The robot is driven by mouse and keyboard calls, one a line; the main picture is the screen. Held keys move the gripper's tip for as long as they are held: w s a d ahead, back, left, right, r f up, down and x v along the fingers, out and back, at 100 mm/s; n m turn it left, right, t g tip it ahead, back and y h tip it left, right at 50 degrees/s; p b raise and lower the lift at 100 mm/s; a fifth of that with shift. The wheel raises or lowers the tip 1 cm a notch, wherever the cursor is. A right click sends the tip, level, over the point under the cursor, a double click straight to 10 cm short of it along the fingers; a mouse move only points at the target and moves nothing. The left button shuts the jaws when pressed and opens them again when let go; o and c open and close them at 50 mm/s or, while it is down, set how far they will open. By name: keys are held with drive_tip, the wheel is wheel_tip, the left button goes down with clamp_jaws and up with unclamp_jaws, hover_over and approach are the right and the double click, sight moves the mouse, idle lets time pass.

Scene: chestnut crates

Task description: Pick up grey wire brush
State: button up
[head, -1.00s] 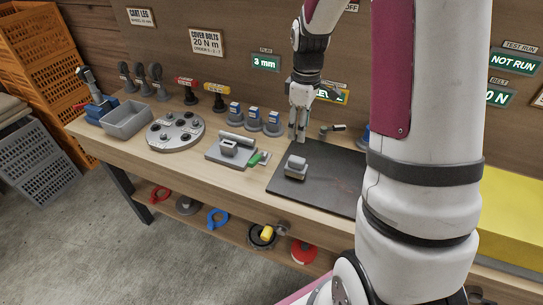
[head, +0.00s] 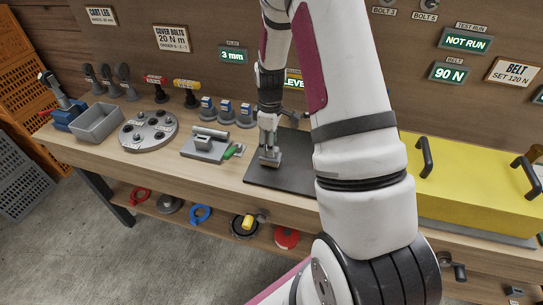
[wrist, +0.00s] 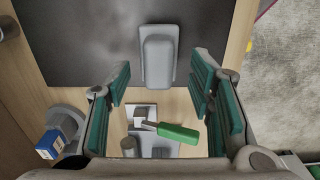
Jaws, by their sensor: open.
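The grey wire brush (head: 269,162) sits on the dark mat (head: 255,177) on the bench. In the wrist view its grey rounded top (wrist: 159,55) lies ahead of my fingers, near the mat's edge; its underside is hidden. The pads look clear of the brush; I cannot tell the height gap.
A grey fixture (head: 205,144) with a green-handled tool (head: 232,151) stands left of the mat. Several blue-topped grey pieces (head: 226,111) stand behind. A yellow cover (head: 460,185) lies right. A round plate (head: 148,131) and grey bin (head: 98,122) are farther left.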

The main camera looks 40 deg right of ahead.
drive_tip(key=shift+f, duration=1.5)
clamp_jaws()
drive_tip(key=shift+w+r, duration=0.1)
drive_tip(key=shift+r, duration=0.05)
drive_tip(key=shift+d+r, duration=0.1)
drive_tip(key=shift+r, duration=0.45)
wheel_tip(320, 180, up, 2)
drive_tip(key=shift+w, duration=0.1)
drive_tip(key=s+a+r, duration=0.1)
drive_tip(key=s+a, duration=0.1)
drive_tip(key=s, duration=0.5)
drive_tip(key=s+a, duration=0.3)
drive_tip(key=s, duration=0.5)
drive_tip(key=shift+s+r+b, duration=0.25)
drive_tip(key=shift+r+b, duration=0.1)
drive_tip(key=shift+b, duration=0.05)
